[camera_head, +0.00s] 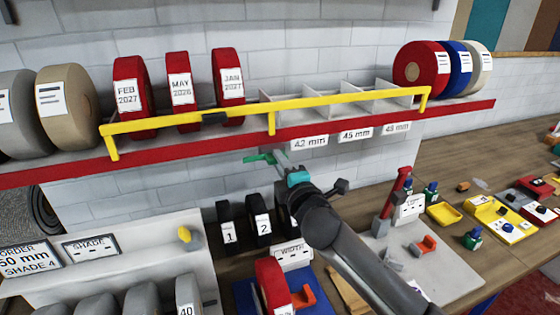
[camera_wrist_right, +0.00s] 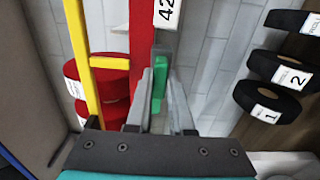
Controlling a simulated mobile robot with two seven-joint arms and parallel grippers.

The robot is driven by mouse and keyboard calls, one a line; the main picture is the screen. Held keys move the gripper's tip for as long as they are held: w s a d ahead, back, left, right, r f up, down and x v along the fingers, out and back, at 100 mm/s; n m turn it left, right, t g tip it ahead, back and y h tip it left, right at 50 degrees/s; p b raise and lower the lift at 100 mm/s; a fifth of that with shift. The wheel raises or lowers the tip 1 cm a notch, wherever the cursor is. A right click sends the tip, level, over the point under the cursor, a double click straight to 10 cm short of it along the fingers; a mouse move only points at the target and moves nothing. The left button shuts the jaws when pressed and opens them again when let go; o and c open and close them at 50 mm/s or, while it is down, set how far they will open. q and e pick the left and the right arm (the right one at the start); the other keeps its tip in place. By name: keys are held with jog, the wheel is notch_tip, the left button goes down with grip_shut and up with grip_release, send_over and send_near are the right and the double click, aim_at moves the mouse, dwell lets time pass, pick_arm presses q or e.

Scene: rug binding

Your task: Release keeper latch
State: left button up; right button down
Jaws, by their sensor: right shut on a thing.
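The green keeper latch (camera_head: 258,159) sticks out below the red front edge of the shelf, under the yellow keeper bar (camera_head: 345,98). My right gripper (camera_head: 281,163) reaches up from below and is shut on the latch. In the right wrist view the green latch (camera_wrist_right: 158,82) stands between the two grey fingers (camera_wrist_right: 159,100), against the red shelf edge. The yellow bar spans the front of the rolls and also shows at the left of that view (camera_wrist_right: 84,60). My arm hides part of the bench below. My left gripper is not in view.
Red dated rolls (camera_head: 180,90) stand behind the bar at left, with empty divided bays (camera_head: 355,90) to their right. Red, blue and white rolls (camera_head: 420,68) stand at the shelf's right end. Black numbered rolls (camera_head: 262,225) stand below, close to my arm.

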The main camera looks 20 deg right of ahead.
jog(key=c, duration=0.8)
grip_release()
jog(key=s+b, duration=0.2)
jog(key=s, duration=1.3)
jog(key=shift+d+b, duration=0.25)
jog(key=shift+b, duration=0.15)
jog(key=shift+s, duration=0.1)
